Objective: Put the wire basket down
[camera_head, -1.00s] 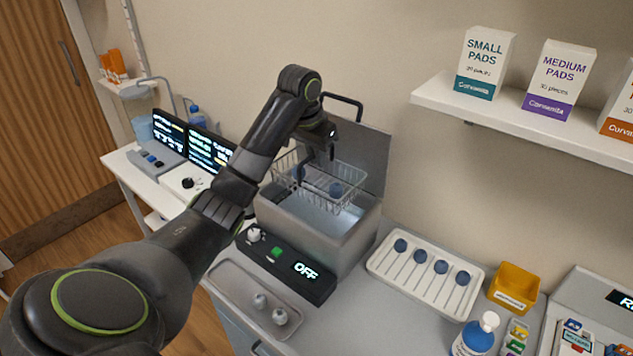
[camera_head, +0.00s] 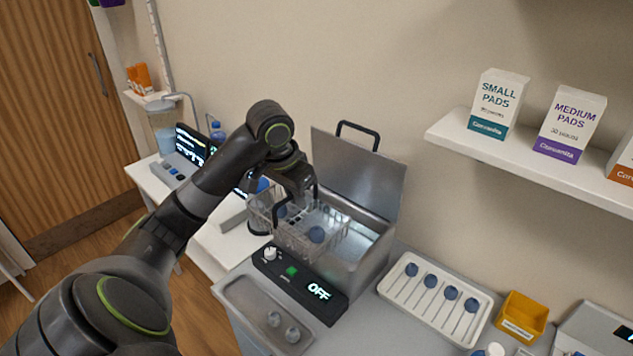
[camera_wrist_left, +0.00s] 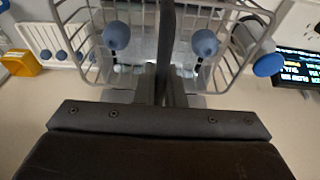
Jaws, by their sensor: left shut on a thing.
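The wire basket (camera_head: 335,246) hangs in the air in the head view, level, in front of and partly overlapping the open metal tank (camera_head: 372,268). My left gripper (camera_head: 298,200) is shut on the basket, apparently at its handle. The basket holds blue-headed items, and two blue heads show in the left wrist view (camera_wrist_left: 117,36). The tank's lid (camera_head: 360,180) stands raised at the back. The basket hides part of the tank's opening. The control panel (camera_head: 300,283) in front of the tank reads OFF. My right gripper is not in view.
A metal tray (camera_head: 250,308) with two small pale items lies in front of the panel. A white tray (camera_head: 395,300) of blue-headed sticks and a yellow bin (camera_head: 522,315) stand to the right. A shelf (camera_head: 530,160) with boxes hangs above. A white side table (camera_head: 205,240) stands left.

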